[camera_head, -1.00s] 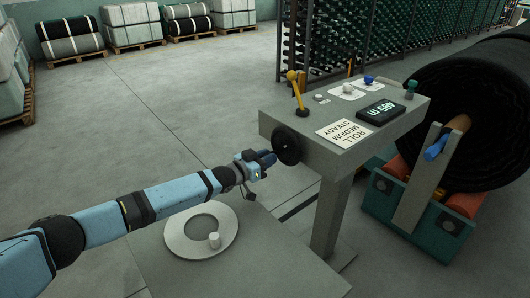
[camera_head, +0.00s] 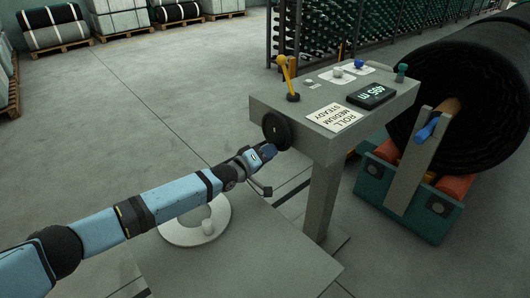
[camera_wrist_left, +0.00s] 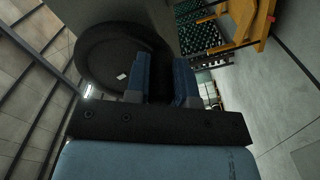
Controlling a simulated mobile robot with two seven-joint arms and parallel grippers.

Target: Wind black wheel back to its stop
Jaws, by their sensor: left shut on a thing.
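The black wheel (camera_head: 277,131) is a dark disc on the left end of the grey console. In the left wrist view the wheel (camera_wrist_left: 98,52) fills the upper left, with a small pale mark on its face. My left gripper (camera_head: 268,152) is at the wheel's lower edge, and its blue fingers (camera_wrist_left: 160,75) are shut on a dark part of the wheel. The part between the fingers is mostly hidden, so I cannot tell rim from handle. My right gripper is not in view.
The console (camera_head: 325,142) carries a yellow lever (camera_head: 287,78), a display reading 495 m (camera_head: 373,96), a card (camera_head: 334,117) and small knobs. A large black netting roll (camera_head: 480,100) rests at right. A pale ring (camera_head: 180,236) lies below my arm. Open floor lies left.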

